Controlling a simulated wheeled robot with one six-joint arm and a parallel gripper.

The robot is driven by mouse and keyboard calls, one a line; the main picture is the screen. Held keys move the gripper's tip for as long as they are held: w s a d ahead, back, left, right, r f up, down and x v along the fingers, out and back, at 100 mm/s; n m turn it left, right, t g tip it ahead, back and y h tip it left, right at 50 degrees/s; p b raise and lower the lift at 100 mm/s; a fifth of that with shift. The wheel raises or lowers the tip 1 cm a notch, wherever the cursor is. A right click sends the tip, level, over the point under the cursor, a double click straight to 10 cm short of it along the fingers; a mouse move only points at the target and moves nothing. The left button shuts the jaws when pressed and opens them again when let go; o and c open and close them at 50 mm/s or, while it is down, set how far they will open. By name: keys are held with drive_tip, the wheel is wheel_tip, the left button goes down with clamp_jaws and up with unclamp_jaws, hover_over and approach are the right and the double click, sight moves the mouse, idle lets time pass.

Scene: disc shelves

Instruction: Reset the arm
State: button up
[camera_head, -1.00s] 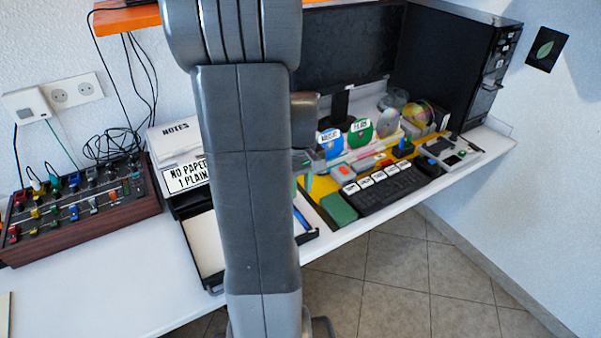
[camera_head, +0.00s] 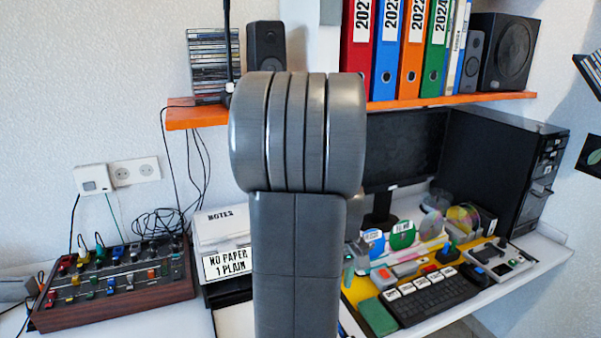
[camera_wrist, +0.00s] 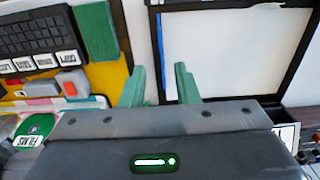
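My gripper (camera_wrist: 160,84) shows in the wrist view with its two green fingers apart and nothing between them. The fingers point toward the strip between a green block (camera_wrist: 97,32) and a black tray (camera_wrist: 155,22) with a white sheet in it. My grey arm stands upright in the middle of the head view and hides part of the desk. The gripper is mostly hidden behind the arm there.
The desk holds a mixer (camera_head: 115,285), a keyboard (camera_head: 432,298), a green disc (camera_head: 402,236), a monitor (camera_head: 405,145) and a black computer tower (camera_head: 505,165). An orange shelf (camera_head: 450,101) above carries binders (camera_head: 411,55) and speakers. A blue pen (camera_wrist: 162,48) lies along the tray's edge.

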wheel_tip(320, 180, down, 13)
drive_tip(key=shift+b, duration=0.7)
drive_tip(key=shift+w+d+r, duration=0.15)
drive_tip(key=shift+w+d, duration=0.05)
drive_tip(key=shift+d, duration=0.35)
drive_tip(key=shift+a, duration=0.1)
